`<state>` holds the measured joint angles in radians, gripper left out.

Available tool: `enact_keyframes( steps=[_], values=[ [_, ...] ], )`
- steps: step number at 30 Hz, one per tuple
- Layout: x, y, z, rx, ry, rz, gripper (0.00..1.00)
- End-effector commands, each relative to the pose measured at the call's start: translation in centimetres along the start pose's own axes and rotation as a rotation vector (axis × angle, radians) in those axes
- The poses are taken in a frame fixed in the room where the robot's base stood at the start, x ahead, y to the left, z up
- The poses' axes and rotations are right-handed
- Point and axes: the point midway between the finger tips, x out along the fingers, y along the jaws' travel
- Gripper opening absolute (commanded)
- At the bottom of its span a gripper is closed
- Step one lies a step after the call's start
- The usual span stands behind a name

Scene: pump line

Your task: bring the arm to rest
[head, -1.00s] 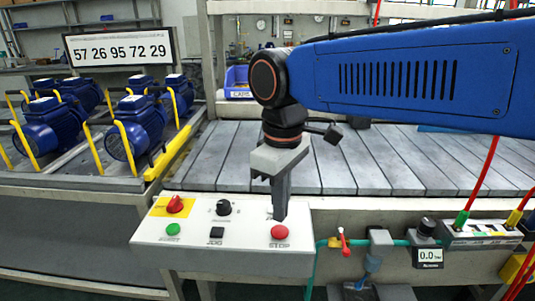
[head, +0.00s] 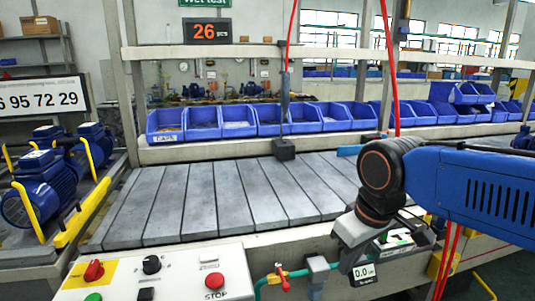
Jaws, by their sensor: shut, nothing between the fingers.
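My blue arm (head: 485,190) comes in from the right edge in the head view. Its dark wrist bends down to my gripper (head: 346,264), which points downward and is shut and empty. The gripper is just above and partly in front of the small gauge reading 0.0 (head: 364,272), right of the red valve handle (head: 282,278). I cannot tell whether the fingertips touch anything.
A control box with a red STOP button (head: 214,282) is at lower left. Blue pumps (head: 45,190) stand at left. The grey slatted conveyor (head: 215,200) is clear except for a dark block (head: 284,149) hanging over it. Blue bins (head: 240,121) line the shelf behind.

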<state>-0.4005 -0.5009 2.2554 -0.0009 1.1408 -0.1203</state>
Motion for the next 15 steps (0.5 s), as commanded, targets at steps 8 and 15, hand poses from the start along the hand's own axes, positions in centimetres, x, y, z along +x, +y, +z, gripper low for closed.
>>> enact_keyframes(
  steps=[8,15],
  values=[
    [1.8,4.5,6.8,0.254,0.078,0.066,0.0],
    [3.6,6.5,11.6,0.429,0.135,0.118,0.0]
  ],
)
